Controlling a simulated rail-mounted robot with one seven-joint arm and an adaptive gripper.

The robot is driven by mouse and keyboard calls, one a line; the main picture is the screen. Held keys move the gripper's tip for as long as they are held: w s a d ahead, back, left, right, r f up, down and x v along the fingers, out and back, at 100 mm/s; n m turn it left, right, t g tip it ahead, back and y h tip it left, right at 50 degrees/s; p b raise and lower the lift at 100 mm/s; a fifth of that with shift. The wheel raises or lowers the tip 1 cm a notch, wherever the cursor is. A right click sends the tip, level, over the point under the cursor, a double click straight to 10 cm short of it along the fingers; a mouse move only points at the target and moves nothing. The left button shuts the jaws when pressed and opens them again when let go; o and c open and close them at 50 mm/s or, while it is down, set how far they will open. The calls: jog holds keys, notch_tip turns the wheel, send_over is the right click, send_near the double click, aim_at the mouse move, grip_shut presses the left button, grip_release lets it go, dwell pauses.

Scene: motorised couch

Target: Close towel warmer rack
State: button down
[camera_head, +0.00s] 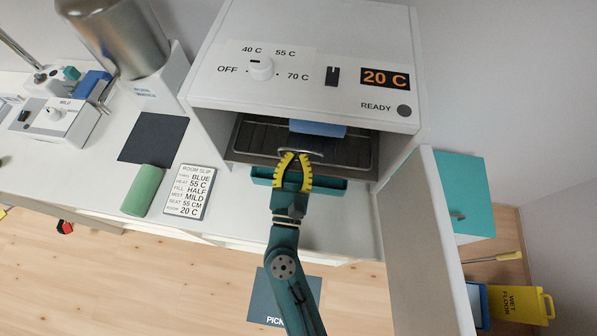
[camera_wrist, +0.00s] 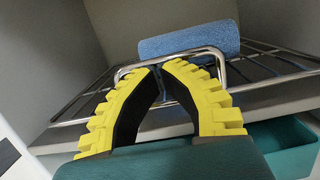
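The towel warmer (camera_head: 330,60) is a white cabinet with a dial and an orange 20 C display. Its wire rack (camera_head: 350,150) shows inside the open front. The rack has a chrome arched handle (camera_wrist: 206,52), and a rolled blue towel (camera_head: 318,128) lies behind it, also seen in the wrist view (camera_wrist: 190,40). My gripper (camera_head: 297,155) has its yellow fingertips at the handle, drawn nearly together. In the wrist view the tips (camera_wrist: 163,66) overlap the handle's bar. I cannot tell whether they touch it; nothing shows clearly gripped between them.
The white cabinet door (camera_head: 425,240) stands open at the right. A teal tray (camera_head: 325,184) is under the rack. On the counter at the left are a green roll (camera_head: 143,190), a room slip card (camera_head: 188,191) and a dark mat (camera_head: 153,139). A yellow wet-floor sign (camera_head: 518,304) is at lower right.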

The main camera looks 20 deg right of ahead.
jog(key=shift+r, duration=0.1)
jog(key=b+v, duration=0.2)
jog(key=v, duration=1.2)
